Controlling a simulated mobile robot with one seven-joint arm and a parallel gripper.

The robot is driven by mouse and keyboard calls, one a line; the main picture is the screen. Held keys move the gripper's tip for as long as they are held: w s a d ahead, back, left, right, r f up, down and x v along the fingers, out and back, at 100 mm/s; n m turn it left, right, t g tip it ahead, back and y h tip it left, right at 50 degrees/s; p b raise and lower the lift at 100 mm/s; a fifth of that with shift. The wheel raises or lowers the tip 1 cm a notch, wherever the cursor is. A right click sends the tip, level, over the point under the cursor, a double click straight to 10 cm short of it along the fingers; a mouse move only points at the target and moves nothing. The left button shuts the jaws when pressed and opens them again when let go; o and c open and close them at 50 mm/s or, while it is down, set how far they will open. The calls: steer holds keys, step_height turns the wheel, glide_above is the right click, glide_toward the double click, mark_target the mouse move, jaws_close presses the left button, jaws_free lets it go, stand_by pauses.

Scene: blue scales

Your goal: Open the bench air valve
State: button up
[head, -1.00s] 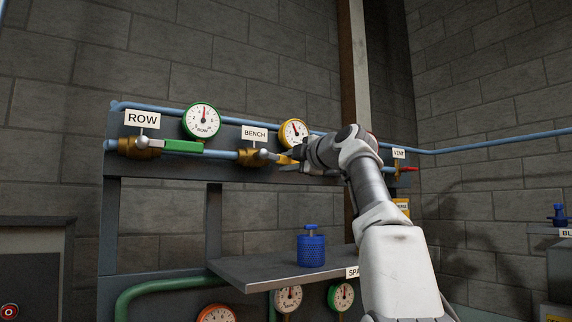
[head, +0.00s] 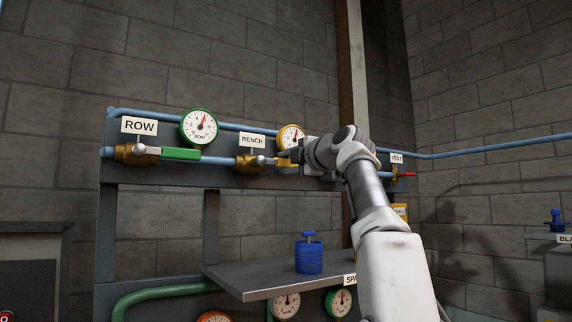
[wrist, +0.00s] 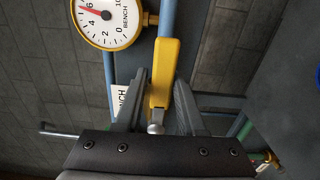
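The bench air valve has a brass body (head: 247,164) on the blue pipe, under the BENCH label (head: 253,141). Its yellow handle (head: 284,162) extends right, roughly along the pipe; it also shows in the wrist view (wrist: 164,72). My gripper (head: 294,155) is at the handle, partly hidden by my wrist. In the wrist view my gripper (wrist: 162,78) has one finger on each side of the handle, with narrow gaps visible near the tips. Contact deeper between the fingers is unclear. The BENCH gauge (head: 291,137) has a yellow rim and shows larger in the wrist view (wrist: 106,14).
To the left are the ROW valve's green handle (head: 181,154) and green-rimmed gauge (head: 199,126). A red handle (head: 409,174) is right of my wrist. A blue canister (head: 309,257) stands on the shelf (head: 250,277) below. More gauges sit under the shelf.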

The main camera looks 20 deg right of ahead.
steer(key=shift+o, duration=1.3)
steer(key=shift+s+f+b, duration=0.1)
steer(key=shift+s+b, duration=0.15)
steer(key=shift+b, duration=0.05)
steer(key=s+d+b, duration=0.3)
steer(key=s+b, duration=0.4)
steer(key=s, duration=0.9)
steer(key=shift+s+d, duration=0.15)
steer(key=shift+s, duration=0.15)
